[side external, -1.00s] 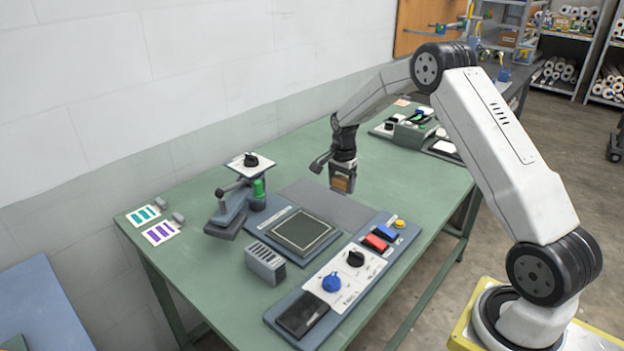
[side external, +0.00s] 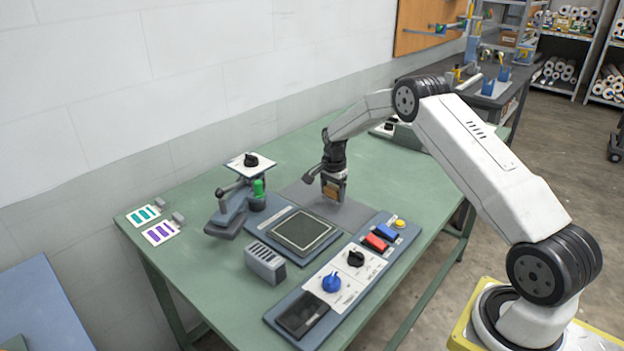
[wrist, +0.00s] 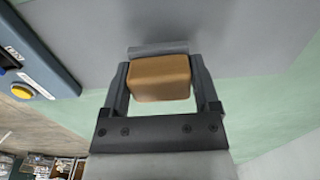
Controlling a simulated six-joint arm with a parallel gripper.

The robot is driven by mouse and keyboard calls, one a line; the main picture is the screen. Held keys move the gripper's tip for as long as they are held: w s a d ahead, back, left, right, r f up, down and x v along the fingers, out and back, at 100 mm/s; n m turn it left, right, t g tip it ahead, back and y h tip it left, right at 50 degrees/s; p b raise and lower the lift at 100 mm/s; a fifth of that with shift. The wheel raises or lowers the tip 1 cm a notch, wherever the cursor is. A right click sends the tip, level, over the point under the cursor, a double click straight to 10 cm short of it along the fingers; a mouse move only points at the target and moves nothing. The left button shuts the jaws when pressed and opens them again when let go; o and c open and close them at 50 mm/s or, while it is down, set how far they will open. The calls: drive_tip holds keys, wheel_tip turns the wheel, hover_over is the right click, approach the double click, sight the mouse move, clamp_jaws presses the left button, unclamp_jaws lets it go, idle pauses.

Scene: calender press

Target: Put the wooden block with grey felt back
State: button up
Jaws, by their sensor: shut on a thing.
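The wooden block (wrist: 160,77) is an orange-brown block with rounded edges, held between the two fingers of my gripper (wrist: 163,85). A grey strip, likely its felt, shows along its far edge in the wrist view. In the side external view my gripper (side external: 333,190) points down with the block (side external: 331,193) in it, over the grey mat (side external: 350,213). The gap between block and mat is hard to judge; I cannot tell whether they touch.
A framed dark plate (side external: 303,230) lies left of the mat. A control panel (side external: 340,280) with knobs and red and blue buttons runs along the front. A lever device with a green part (side external: 258,187) and a slotted grey block (side external: 265,262) stand nearby.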

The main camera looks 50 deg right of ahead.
sight(333, 188)
drive_tip(key=shift+f, duration=1.2)
drive_tip(key=shift+f, duration=0.15)
drive_tip(key=o, duration=1)
drive_tip(key=shift+o, duration=0.2)
wheel_tip(333, 188, up, 12)
drive_tip(key=shift+r, duration=0.2)
drive_tip(key=shift+a, duration=0.15)
